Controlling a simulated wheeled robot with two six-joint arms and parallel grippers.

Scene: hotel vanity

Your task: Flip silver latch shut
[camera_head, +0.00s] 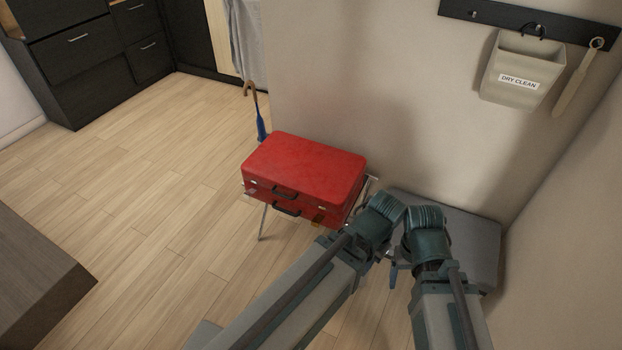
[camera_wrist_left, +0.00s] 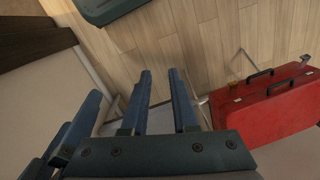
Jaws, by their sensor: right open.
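A closed red suitcase (camera_head: 305,165) lies flat on a folding stand. It also shows at the right of the left wrist view (camera_wrist_left: 270,115). On its front, a silver latch (camera_head: 250,191) sticks out near the left end; in the left wrist view the silver latch (camera_wrist_left: 305,58) also stands out from the case. A brass-coloured latch (camera_head: 318,217) is near the other end. My right gripper (camera_head: 393,276) is open, right of the suitcase and apart from it, mostly hidden by my arms. My left gripper (camera_wrist_left: 160,85) has its fingers apart and empty, away from the suitcase.
A grey cushioned seat (camera_head: 470,240) stands right of the suitcase by the wall. A dark-edged table (camera_head: 40,270) is at the lower left. The floor left of the suitcase is clear.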

